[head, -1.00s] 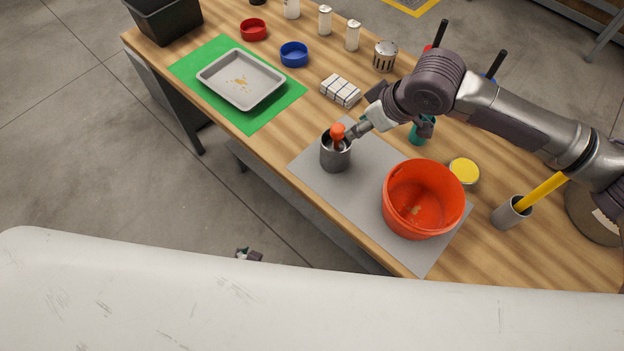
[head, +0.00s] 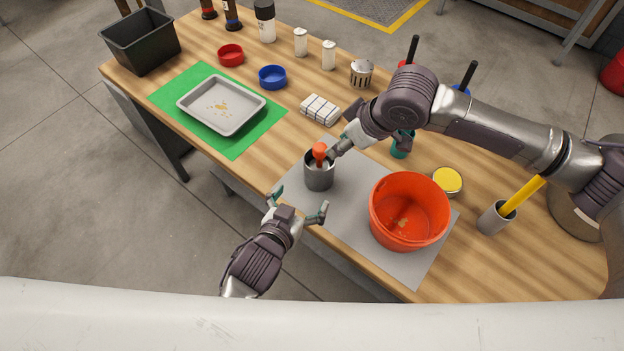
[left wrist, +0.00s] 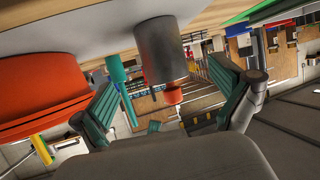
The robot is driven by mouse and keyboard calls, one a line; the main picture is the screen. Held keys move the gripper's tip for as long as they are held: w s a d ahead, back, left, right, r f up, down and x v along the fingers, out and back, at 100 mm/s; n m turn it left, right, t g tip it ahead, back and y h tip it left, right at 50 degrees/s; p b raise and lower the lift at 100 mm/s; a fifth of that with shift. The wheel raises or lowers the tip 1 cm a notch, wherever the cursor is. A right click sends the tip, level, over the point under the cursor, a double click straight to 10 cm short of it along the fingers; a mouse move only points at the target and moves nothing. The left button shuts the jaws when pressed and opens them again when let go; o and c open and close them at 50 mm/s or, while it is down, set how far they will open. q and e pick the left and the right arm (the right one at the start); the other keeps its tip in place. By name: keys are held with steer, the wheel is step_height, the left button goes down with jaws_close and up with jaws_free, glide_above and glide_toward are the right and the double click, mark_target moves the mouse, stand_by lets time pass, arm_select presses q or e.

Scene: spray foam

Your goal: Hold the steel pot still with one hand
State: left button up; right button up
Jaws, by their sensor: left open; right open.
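The steel pot (head: 319,177) stands upright on the grey mat, near the table's front edge. An orange-topped object (head: 320,152) sticks up out of it. My left gripper (head: 299,203) is open and empty in front of the pot, its two fingers spread toward it. In the left wrist view, which is upside down, the pot (left wrist: 162,52) stands beyond and between the open fingers (left wrist: 170,105), apart from them. My right gripper (head: 338,148) is at the pot's upper right, close beside the orange top; its fingertips are partly hidden and contact cannot be told.
An orange bucket (head: 408,212) stands right of the pot on the grey mat (head: 350,222). A yellow-topped tin (head: 447,180), a cup with a yellow stick (head: 495,217) and a folded cloth (head: 320,110) are nearby. A tray (head: 222,103) lies on a green mat (head: 240,139).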

mark_target(319, 173)
arm_select(q)
steer(key=x, duration=1.1)
steer(key=shift+w+d+f, duration=0.1)
steer(key=shift+w+f, duration=0.05)
steer(key=c, duration=1.6)
